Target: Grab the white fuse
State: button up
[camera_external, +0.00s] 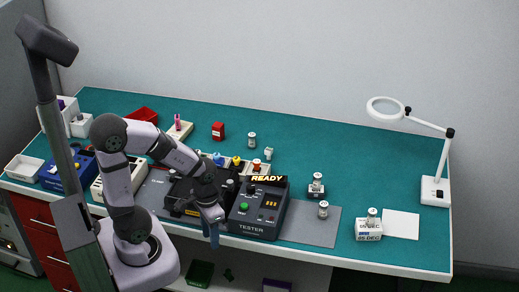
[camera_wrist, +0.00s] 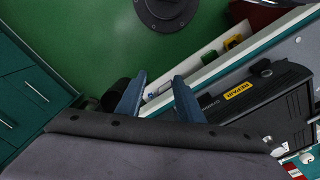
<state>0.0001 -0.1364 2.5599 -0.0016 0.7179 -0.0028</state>
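My gripper (camera_external: 212,234) hangs at the front edge of the bench, just left of the tester. In the wrist view my gripper (camera_wrist: 158,88) has two blue fingers spread apart with nothing between them. No piece is clearly marked as the white fuse. A small whitish piece (camera_external: 268,153) stands behind the tester, too small to identify. Several pale cylinders with metal caps stand on the bench, one behind the tester (camera_external: 252,139) and one on the grey mat (camera_external: 323,209). My arm hides part of the middle of the bench.
The black tester (camera_external: 254,225) with a lit READY sign stands right of my gripper. A dark box with a yellow REPAIR label (camera_wrist: 238,90) is close by in the wrist view. A magnifier lamp (camera_external: 435,192) stands at the right. The back right of the teal bench (camera_external: 340,140) is clear.

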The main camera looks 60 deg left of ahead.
dwell(0.3)
jog(key=shift+o, duration=1.4)
